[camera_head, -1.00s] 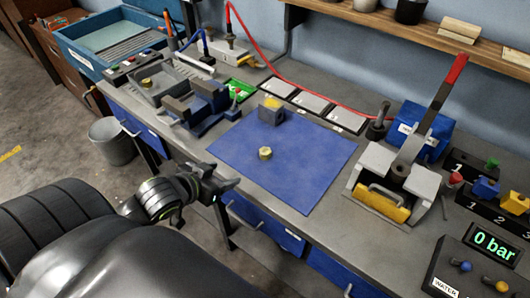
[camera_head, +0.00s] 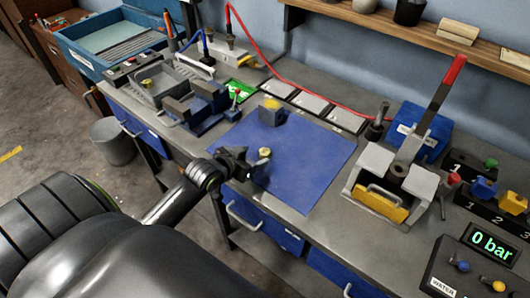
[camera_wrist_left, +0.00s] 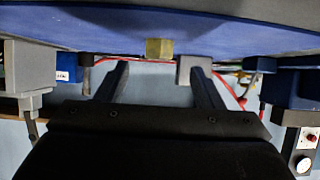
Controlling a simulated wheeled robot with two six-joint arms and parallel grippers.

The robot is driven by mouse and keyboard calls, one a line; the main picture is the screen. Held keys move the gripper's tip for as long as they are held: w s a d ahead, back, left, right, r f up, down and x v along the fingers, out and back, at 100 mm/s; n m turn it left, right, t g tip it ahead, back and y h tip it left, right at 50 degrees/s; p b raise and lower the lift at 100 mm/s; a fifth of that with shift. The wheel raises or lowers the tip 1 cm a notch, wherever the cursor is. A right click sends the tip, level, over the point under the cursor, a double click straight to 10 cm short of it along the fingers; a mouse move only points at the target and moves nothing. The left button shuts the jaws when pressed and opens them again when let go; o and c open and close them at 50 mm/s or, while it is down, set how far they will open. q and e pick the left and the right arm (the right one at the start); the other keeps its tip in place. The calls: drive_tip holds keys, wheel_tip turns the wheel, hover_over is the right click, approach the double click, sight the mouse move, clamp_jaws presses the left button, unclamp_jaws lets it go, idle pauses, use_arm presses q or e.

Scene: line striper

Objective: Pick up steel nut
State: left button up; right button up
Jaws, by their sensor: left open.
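A brass-coloured hex nut (camera_head: 264,153) lies on the blue mat (camera_head: 310,165), left of its middle; no plainly steel-coloured nut stands out. My left gripper (camera_head: 248,164) is open at the mat's front left edge, just short of this nut. In the left wrist view, which is upside down, the nut (camera_wrist_left: 159,48) sits ahead of the two spread fingers (camera_wrist_left: 160,68) and roughly centred between them. Nothing is between the fingers. A second brass-coloured nut (camera_head: 147,84) sits on the grey fixture at the left. My right gripper is not in view.
A blue and grey vise (camera_head: 205,103) is to the left. A lever press (camera_head: 390,185) stands to the right. The mat around the nut is clear.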

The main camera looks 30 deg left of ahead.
sight(264, 152)
use_arm(q)
drive_tip(key=shift+p+x, duration=0.7)
drive_tip(key=shift+x, duration=2)
drive_tip(key=shift+d, duration=0.1)
drive_tip(key=shift+s, duration=0.1)
drive_tip(key=c, duration=1.1)
drive_tip(key=shift+r, duration=0.1)
